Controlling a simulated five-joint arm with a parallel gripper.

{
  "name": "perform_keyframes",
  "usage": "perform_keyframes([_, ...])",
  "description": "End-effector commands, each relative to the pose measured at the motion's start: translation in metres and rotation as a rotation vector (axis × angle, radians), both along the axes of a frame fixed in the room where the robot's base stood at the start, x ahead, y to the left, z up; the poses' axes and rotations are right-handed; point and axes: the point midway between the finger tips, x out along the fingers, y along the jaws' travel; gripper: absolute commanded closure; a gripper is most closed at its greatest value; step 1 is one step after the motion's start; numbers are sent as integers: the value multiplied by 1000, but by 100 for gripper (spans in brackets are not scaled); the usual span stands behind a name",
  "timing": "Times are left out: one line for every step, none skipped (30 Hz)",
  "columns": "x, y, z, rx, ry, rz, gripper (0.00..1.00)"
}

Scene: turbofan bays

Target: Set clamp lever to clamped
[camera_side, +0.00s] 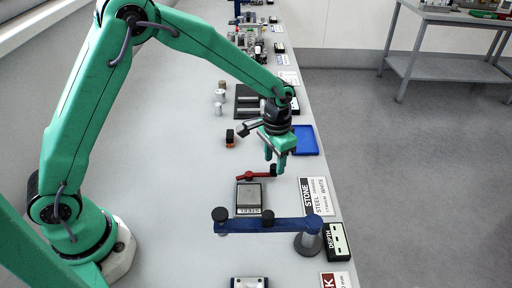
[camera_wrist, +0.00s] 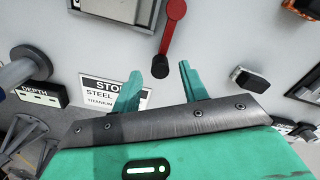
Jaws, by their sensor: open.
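In the wrist view the red lever (camera_wrist: 169,40) runs from a red round end at the top down to a black knob (camera_wrist: 160,67). My gripper (camera_side: 276,168) is over the lever's right end in the side view. In the wrist view my gripper (camera_wrist: 160,71) is open, its two green fingers either side of the black knob in the picture. I cannot tell whether the fingertips are level with the knob or above it.
A blue bar (camera_side: 285,225) with dark knobs and a grey post (camera_side: 307,242) stands in front of the plate. A STONE/STEEL card (camera_side: 316,196) and a DEPTH box (camera_side: 337,242) lie to the right.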

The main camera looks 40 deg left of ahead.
Motion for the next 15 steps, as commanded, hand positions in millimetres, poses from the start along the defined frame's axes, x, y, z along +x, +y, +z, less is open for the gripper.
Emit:
perform_keyframes([0, 0, -6, 0, 1, 0, 57])
perform_keyframes([0, 0, -9, 0, 1, 0, 57])
perform_keyframes([0, 0, -13, 1, 2, 0, 57])
perform_keyframes([0, 0, -15, 0, 1, 0, 57])
perform_keyframes([0, 0, -17, 0, 0, 0, 57])
perform_keyframes([0, 0, -19, 0, -1, 0, 57])
perform_keyframes([0, 0, -20, 0, -1, 0, 57])
perform_keyframes([0, 0, -21, 0, -1, 0, 57])
perform_keyframes([0, 0, -22, 0, -1, 0, 57])
perform_keyframes([0, 0, -23, 0, -1, 0, 57])
perform_keyframes([0, 0, -23, 0, -1, 0, 57])
perform_keyframes([0, 0, -23, 0, -1, 0, 57])
perform_keyframes([0, 0, -23, 0, -1, 0, 57])
perform_keyframes([0, 0, -23, 0, -1, 0, 57])
perform_keyframes([0, 0, -23, 0, -1, 0, 57])
